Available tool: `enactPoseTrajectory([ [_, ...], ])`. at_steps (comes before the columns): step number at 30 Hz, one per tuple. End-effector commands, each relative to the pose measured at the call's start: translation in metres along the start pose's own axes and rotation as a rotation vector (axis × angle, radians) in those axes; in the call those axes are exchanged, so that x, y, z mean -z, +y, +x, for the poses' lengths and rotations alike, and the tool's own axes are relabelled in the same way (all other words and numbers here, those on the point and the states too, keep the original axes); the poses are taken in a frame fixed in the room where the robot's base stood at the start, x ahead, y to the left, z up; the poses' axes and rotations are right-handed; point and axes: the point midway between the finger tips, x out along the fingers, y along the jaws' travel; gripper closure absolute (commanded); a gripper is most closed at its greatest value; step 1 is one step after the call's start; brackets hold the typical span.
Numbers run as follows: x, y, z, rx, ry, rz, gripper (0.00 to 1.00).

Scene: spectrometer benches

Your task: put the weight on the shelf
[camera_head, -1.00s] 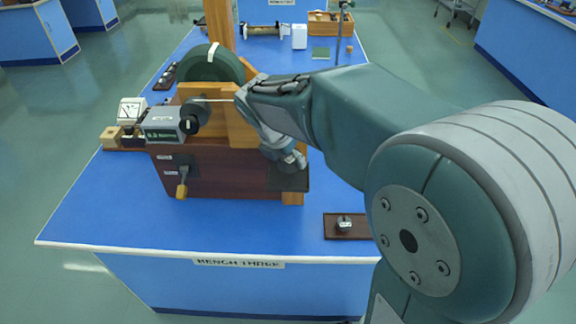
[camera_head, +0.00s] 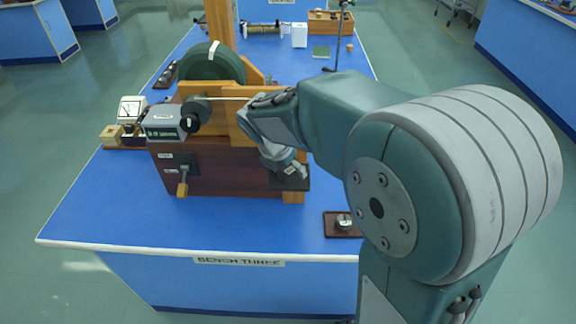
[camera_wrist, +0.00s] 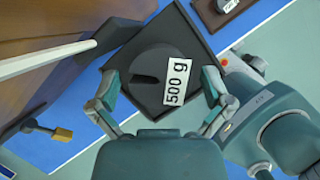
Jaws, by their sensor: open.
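The weight (camera_wrist: 150,81) is a dark slotted disc with a white "500 g" label. In the wrist view it lies over the dark square shelf (camera_wrist: 194,37), inside the shelf's outline. My gripper (camera_wrist: 160,84) is open, one finger on each side of the weight. In the head view my gripper (camera_head: 287,169) is low over the shelf (camera_head: 297,181), which juts from the front right of the wooden apparatus (camera_head: 225,166). There the gripper mostly hides the weight. Contact between fingers and weight cannot be told.
A rod (camera_wrist: 50,54) runs close left of my gripper. A digital meter (camera_head: 165,124) and a green wheel (camera_head: 208,64) sit on the apparatus. A small brown tray (camera_head: 334,229) with a metal item stands right on the blue bench (camera_head: 110,215). The bench front is clear.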

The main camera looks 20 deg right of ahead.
Motion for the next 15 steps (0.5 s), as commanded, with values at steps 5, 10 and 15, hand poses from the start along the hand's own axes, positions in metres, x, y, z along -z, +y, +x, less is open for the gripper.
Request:
enactPoseTrajectory([
  [5, -0.001, 0.000, -0.001, -0.001, 0.000, 0.000, 0.00],
  [10, -0.001, 0.001, -0.019, -0.005, -0.002, 0.000, 0.00],
  [15, -0.001, 0.001, -0.054, -0.006, -0.002, 0.000, 0.00],
])
